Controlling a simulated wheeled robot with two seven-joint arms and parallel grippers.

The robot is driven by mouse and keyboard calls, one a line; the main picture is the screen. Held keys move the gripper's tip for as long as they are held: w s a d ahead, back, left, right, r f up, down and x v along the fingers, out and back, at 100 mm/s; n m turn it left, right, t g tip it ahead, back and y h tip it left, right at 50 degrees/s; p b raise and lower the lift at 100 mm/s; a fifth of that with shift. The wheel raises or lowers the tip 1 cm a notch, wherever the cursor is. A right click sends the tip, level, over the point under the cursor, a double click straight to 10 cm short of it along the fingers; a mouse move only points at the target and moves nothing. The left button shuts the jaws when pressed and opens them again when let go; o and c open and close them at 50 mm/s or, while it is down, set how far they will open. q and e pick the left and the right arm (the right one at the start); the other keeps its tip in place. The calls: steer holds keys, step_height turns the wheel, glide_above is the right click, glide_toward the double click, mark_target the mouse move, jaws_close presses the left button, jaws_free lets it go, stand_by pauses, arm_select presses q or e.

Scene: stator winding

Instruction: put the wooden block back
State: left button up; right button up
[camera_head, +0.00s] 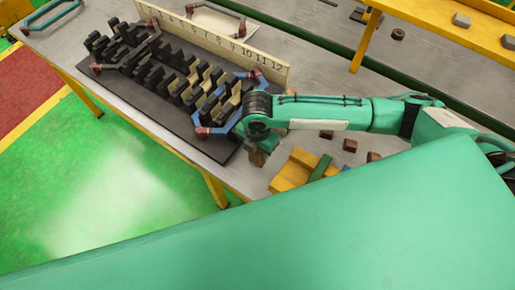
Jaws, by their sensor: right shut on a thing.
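My right arm comes in from the right and its gripper (258,150) points down at the table's front edge. The gripper is shut on a small brown wooden block (257,158), mostly hidden by the wrist, so its exact hold is hard to see. To the left of it, a dark base board (160,125) carries rows of black and tan upright pieces, with a blue and red looped coil (222,130) at its right end. My left gripper is not in view.
A numbered ruler-like strip (220,42) stands behind the board. A yellow block (290,172) with a green piece lies right of the gripper, and several small brown blocks (350,145) lie behind it. A yellow-framed shelf (440,30) is at the back right.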

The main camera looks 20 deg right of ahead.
steer(key=shift+f, duration=0.55)
steer(key=shift+f, duration=0.1)
steer(key=o, duration=1.3)
step_height(320, 180, up, 11)
steer(key=b, duration=0.3)
steer(key=shift+r, duration=0.65)
steer(key=shift+s+a+f, duration=0.1)
